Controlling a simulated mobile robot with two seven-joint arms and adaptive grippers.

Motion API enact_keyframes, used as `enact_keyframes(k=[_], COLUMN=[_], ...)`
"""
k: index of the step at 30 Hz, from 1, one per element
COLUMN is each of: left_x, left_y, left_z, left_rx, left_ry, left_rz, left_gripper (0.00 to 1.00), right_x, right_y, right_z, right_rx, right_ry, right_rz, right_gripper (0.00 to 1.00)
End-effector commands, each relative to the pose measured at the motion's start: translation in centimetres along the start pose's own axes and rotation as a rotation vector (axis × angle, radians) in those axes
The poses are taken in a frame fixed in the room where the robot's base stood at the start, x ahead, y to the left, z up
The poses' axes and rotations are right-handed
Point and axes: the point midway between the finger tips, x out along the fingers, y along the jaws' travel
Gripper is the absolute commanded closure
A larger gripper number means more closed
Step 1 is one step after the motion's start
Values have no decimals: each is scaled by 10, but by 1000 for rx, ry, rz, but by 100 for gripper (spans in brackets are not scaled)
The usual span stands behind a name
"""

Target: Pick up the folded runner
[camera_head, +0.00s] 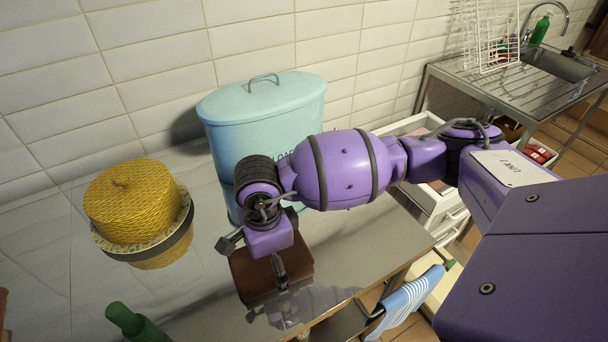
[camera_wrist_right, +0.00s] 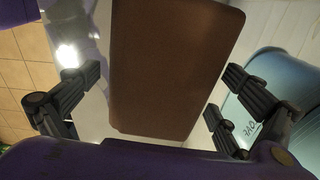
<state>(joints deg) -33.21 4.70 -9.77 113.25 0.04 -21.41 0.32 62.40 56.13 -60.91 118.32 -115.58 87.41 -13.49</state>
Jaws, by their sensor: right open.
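The folded runner (camera_head: 262,284) appears as a brown, flat rectangular block on the shiny metal counter, in front of the blue bin. My right gripper (camera_head: 256,262) is above it, pointing down, and hides part of it. In the right wrist view the runner (camera_wrist_right: 172,75) lies between the spread fingers of my right gripper (camera_wrist_right: 155,95), with a visible gap on each side. The right gripper is open and holds nothing. My left gripper is not in view.
A light blue lidded bin (camera_head: 262,105) stands behind my right arm. A yellow woven container (camera_head: 130,205) stands left, and a green bottle (camera_head: 135,322) at the front left. A blue striped cloth (camera_head: 405,300) hangs at the counter's right end. A sink (camera_head: 560,65) is at the far right.

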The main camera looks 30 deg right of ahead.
Motion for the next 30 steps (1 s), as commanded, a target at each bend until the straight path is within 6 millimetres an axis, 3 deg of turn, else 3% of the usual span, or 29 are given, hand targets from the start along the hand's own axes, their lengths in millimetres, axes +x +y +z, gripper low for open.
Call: enact_keyframes(k=[2, 11, 22, 28, 30], left_x=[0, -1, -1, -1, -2], left_y=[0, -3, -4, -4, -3], left_z=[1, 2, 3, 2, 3], left_rx=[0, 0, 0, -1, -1], left_ry=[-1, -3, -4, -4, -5], left_rz=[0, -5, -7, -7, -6], left_gripper=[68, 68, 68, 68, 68], right_x=[-1, -2, -9, -36, -47], right_y=[-1, -2, -3, -3, 5], right_z=[1, 1, 1, 1, -8], right_rx=[-1, -1, -1, -2, -1], right_ry=[-1, -1, -2, -2, 0], right_rz=[-3, -4, -7, -9, -9], right_gripper=[1, 41, 41, 41, 41])
